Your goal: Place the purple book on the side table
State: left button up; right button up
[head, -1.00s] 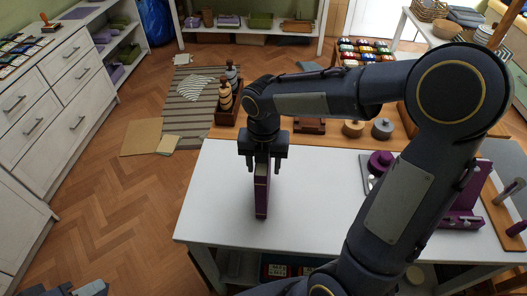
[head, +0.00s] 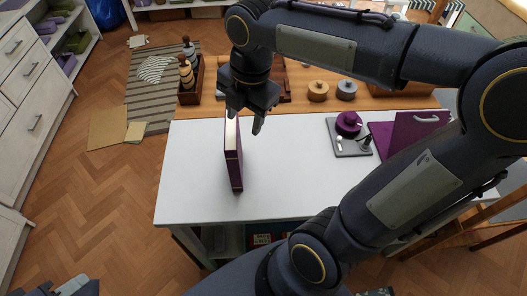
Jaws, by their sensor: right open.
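The purple book (head: 236,168) stands upright on its narrow side on the white side table (head: 195,190), with pale page edges showing. My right gripper (head: 246,120) is open and empty at the far end of the book, a little above and to its right. One finger overlaps the book's far end in the picture; I cannot tell whether they touch. Part of my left gripper (head: 75,287) shows at the bottom left corner, cut off by the frame edge, and its jaws cannot be made out.
A purple lidded pot (head: 348,122) on a grey tray and a purple upright piece (head: 418,130) stand on the table's right. Behind is a wooden bench with round containers (head: 318,91) and a wooden box with bottles (head: 190,92). The table left and right of the book is clear.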

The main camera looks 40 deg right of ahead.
jog(key=s+f+m+t+y, duration=0.1)
jog(key=s+m, duration=0.4)
jog(key=m, duration=0.6)
jog(key=s+a+f+m+t+y, duration=0.1)
jog(key=s+f+m+t, duration=0.2)
jog(key=m, duration=0.9)
jog(key=s+f, duration=0.1)
jog(key=s, duration=0.2)
jog(key=shift+m+y, duration=0.3)
jog(key=shift+y, duration=0.1)
jog(key=shift+s+a, duration=0.1)
